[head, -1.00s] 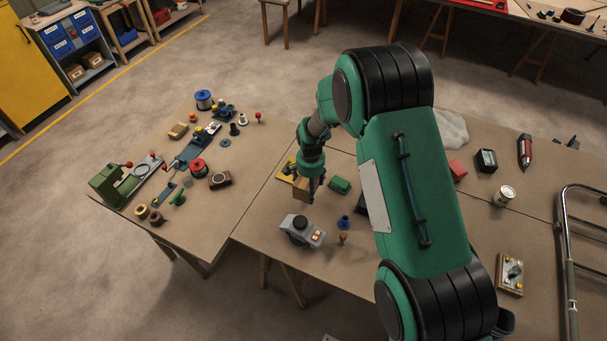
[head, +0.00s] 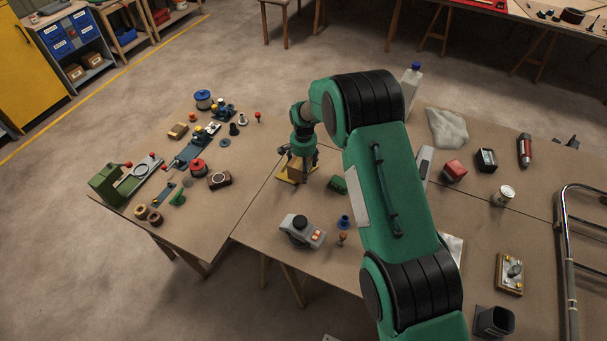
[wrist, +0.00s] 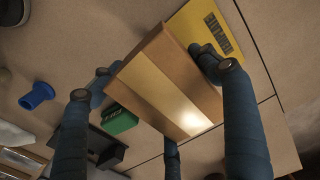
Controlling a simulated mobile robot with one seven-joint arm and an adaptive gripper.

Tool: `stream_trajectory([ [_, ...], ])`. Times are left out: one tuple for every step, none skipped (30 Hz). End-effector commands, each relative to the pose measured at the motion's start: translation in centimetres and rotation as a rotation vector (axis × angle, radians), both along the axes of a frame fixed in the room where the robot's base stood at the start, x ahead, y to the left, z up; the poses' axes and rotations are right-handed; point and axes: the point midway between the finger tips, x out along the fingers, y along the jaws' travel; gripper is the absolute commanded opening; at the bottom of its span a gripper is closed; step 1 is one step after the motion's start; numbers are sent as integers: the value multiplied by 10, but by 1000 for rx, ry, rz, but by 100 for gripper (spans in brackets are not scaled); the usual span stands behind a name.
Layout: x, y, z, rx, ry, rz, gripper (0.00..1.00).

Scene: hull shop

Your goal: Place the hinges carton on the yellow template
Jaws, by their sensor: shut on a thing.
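My gripper (head: 301,162) is shut on the brown hinges carton (head: 297,173), near the middle of the tables. In the wrist view the carton (wrist: 165,85) sits between the blue fingers, with a pale tape strip along its face. The yellow template (head: 287,178) lies on the table under and around the carton in the head view. In the wrist view the template (wrist: 193,28) shows beyond one edge of the carton, with a dark printed patch; the carton hides the rest of it. I cannot tell whether the carton touches the template.
A green block (head: 338,185) lies close on the right, also in the wrist view (wrist: 115,119). A grey device (head: 301,231) and a blue funnel-like piece (head: 344,222) stand nearer. The left table holds a green clamp-like tool (head: 110,185) and several small parts.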

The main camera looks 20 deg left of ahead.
Motion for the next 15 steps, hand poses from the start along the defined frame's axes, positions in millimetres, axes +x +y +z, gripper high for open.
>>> stream_trajectory([
  [0, 0, 1, 1, -1, 0, 44],
  [0, 0, 1, 1, -1, 0, 44],
  [0, 0, 1, 1, -1, 0, 44],
  [0, 0, 1, 1, -1, 0, 44],
  [0, 0, 1, 1, -1, 0, 44],
  [0, 0, 0, 1, -1, 0, 44],
  [0, 0, 0, 1, -1, 0, 44],
  [0, 0, -1, 0, 0, 0, 44],
  [0, 0, -3, 0, 0, 0, 44],
  [0, 0, -5, 0, 0, 0, 44],
  [0, 0, -7, 0, 0, 0, 44],
  [0, 0, -10, 0, 0, 0, 44],
  [0, 0, -13, 0, 0, 0, 44],
  [0, 0, -16, 0, 0, 0, 44],
  [-1, 0, -20, 0, 0, 0, 44],
])
